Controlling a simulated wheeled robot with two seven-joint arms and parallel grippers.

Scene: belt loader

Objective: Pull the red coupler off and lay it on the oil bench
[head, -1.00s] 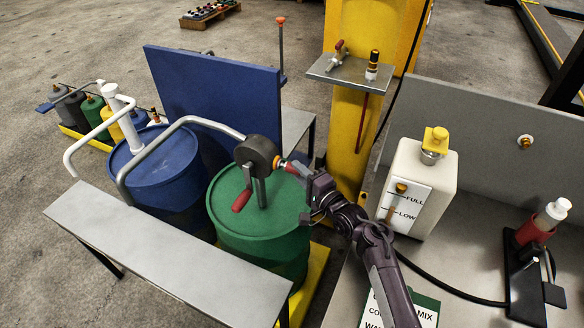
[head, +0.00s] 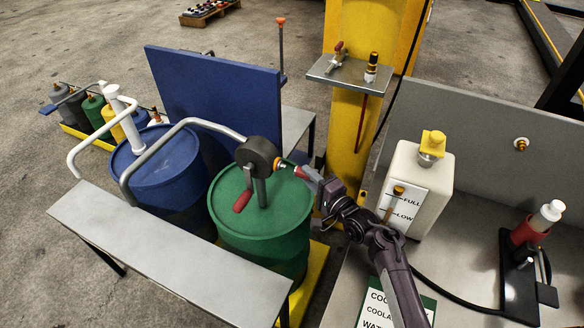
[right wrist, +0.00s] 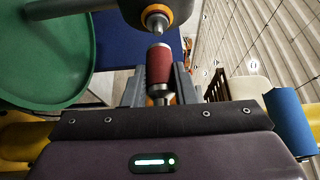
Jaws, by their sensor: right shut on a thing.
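The red coupler (head: 301,172) is in the jaws of my right gripper (head: 316,182), just right of the dark pump head (head: 257,153) on the green drum (head: 280,212). In the right wrist view the red coupler (right wrist: 159,65) stands between the two grey fingers (right wrist: 160,92), in line with the orange-ringed pump outlet (right wrist: 157,18). Its end looks apart from the outlet's metal tip by a small gap. A long grey-topped bench (head: 165,248), perhaps the oil bench, stands in front of the drums with a bare top. My left gripper is not in view.
The pump has a red-handled crank (head: 242,200). A blue drum (head: 165,165) and blue panel (head: 210,105) stand left and behind. A yellow post (head: 352,135) with a small shelf (head: 345,78) rises behind my right arm. A white jug (head: 417,180) stands on the right bench.

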